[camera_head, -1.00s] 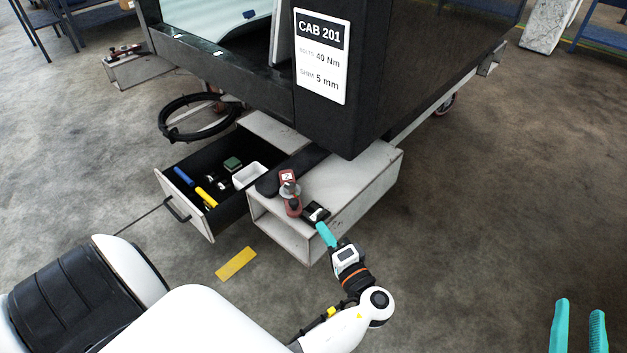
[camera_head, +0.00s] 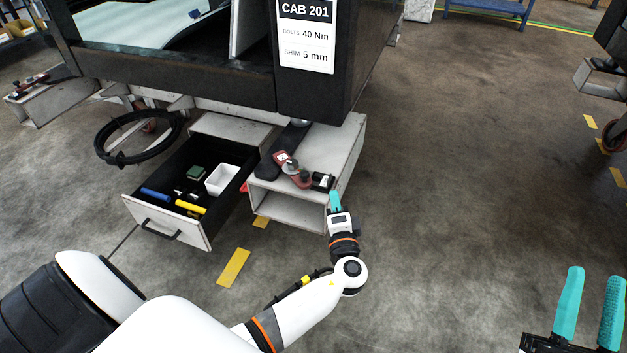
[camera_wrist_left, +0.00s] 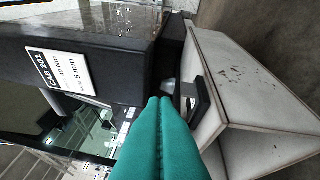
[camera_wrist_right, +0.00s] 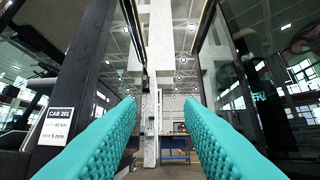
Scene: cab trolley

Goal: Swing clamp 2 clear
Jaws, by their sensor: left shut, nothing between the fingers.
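Clamp 2 (camera_head: 292,170), a red arm with a white tag and a grey knob, lies on top of the pale box-shaped bracket (camera_head: 342,150) at the cab's corner. Its black end (camera_head: 322,181) is near the bracket's front edge. My left gripper (camera_head: 335,195) has its teal fingers shut and empty, just in front of that black end; I cannot tell whether they touch. In the left wrist view, the shut fingers (camera_wrist_left: 160,102) point toward a black part and grey knob by the pale bracket (camera_wrist_left: 245,80). My right gripper (camera_head: 594,275) is open and empty at the lower right, away from the clamp.
An open drawer (camera_head: 165,222) left of the bracket holds blue and yellow tools, a green block and a white bin (camera_head: 223,180). A coiled black hose (camera_head: 138,137) hangs beneath the cab (camera_head: 340,60). Another pale bracket (camera_head: 45,98) is far left.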

